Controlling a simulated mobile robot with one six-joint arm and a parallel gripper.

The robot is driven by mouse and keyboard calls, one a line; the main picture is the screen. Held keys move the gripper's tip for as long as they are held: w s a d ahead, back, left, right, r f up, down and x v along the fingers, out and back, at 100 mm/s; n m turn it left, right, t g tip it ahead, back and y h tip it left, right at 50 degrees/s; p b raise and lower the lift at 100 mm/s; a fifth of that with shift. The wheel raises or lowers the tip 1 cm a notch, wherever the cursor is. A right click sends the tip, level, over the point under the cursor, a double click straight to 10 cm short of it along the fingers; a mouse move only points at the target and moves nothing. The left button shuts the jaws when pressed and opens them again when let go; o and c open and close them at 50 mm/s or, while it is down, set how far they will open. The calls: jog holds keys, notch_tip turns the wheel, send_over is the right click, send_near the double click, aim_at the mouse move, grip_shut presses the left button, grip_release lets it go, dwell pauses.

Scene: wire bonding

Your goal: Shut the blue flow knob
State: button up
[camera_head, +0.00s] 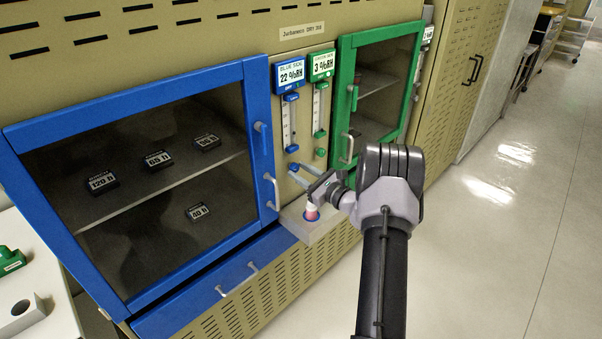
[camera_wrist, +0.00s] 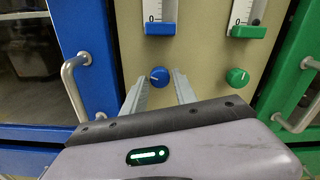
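The blue flow knob (camera_wrist: 160,76) is a small round knob with a pale pointer mark, on the tan panel below the blue flow tube's base. It also shows in the head view (camera_head: 293,167), close to my fingertips. My gripper (camera_wrist: 158,82) is open and empty. In the wrist view its two grey fingers point toward the panel, one on each side of the blue knob. I cannot tell whether the fingers touch the knob or stop short of it.
The green knob (camera_wrist: 237,77) sits to the right on the same panel. The blue door handle (camera_head: 271,191) and green door handle (camera_head: 348,147) stick out on either side. A small ledge (camera_head: 318,228) with a pink-and-white item (camera_head: 311,212) lies below my gripper. The floor at right is clear.

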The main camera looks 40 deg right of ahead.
grip_shut()
jog(key=m+p, duration=0.2)
jog(key=m, duration=0.1)
jog(key=shift+r, duration=0.1)
jog(key=m+p, duration=0.3)
jog(key=m, duration=0.1)
jog(key=shift+m, duration=0.3)
jog(key=m+p, duration=0.2)
jog(key=m, duration=0.4)
jog(key=shift+m+p, duration=0.3)
jog(key=shift+p, duration=0.05)
jog(key=shift+o, duration=2.3)
grip_release()
